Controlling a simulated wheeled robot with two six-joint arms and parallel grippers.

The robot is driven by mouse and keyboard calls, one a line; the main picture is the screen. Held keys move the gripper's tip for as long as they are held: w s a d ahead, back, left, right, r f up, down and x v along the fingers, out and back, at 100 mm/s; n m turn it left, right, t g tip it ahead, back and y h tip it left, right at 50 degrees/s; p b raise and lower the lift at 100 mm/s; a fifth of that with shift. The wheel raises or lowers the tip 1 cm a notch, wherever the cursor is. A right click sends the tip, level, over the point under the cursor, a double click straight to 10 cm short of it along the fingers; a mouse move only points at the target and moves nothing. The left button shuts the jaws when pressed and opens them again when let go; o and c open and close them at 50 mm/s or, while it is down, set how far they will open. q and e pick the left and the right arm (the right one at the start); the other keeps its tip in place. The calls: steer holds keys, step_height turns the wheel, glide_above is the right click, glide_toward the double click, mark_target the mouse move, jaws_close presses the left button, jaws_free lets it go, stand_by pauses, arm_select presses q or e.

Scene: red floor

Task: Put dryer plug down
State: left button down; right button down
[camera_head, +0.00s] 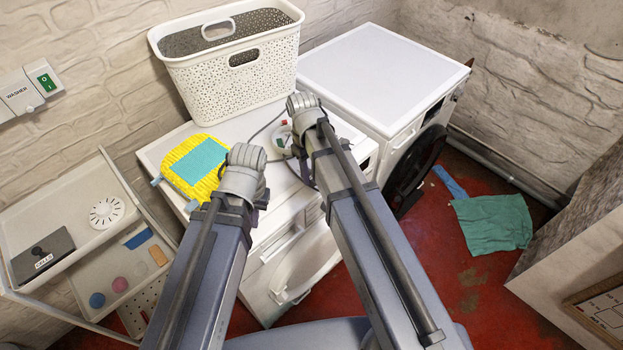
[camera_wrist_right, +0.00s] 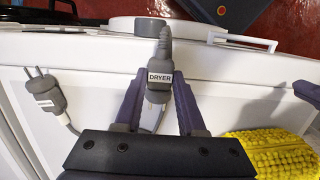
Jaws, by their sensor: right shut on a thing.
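The dryer plug (camera_wrist_right: 159,72) is grey with a white DRYER label and a cord at its top end. In the right wrist view it sits between the fingers of my right gripper (camera_wrist_right: 159,88), which is shut on it. In the head view my right gripper (camera_head: 306,172) is over the top of the front white machine (camera_head: 228,130), and its fingers are mostly hidden by the wrist. My left gripper (camera_head: 262,198) is to its left, by the machine's front edge; its jaw opening is hidden.
A second grey plug (camera_wrist_right: 45,92) with an unreadable label is left in the wrist view. A yellow and blue cloth item (camera_head: 199,165) lies on the front machine. A white basket (camera_head: 228,88) stands behind, with another white machine (camera_head: 380,70) to the right. A green cloth (camera_head: 493,222) lies on the floor.

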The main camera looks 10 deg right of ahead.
arm_select(q)
steer(key=shift+f, duration=0.25)
arm_select(e)
steer(key=shift+f, duration=0.3)
arm_select(q)
steer(key=shift+f, duration=0.2)
arm_select(e)
steer(key=shift+f, duration=0.2)
steer(key=c, duration=0.5)
jaws_free()
arm_select(q)
steer(key=shift+r, duration=0.15)
arm_select(e)
steer(key=shift+r, duration=0.15)
step_height(320, 180, up, 12)
steer(key=w+p, duration=0.1)
steer(key=p, duration=1.1)
arm_select(q)
step_height(320, 180, up, 11)
steer(key=b, duration=0.1)
arm_select(e)
steer(key=s+a+f+m+t, duration=0.1)
steer(key=s+a+m, duration=0.2)
steer(key=s, duration=1)
steer(key=shift+a, duration=1.05)
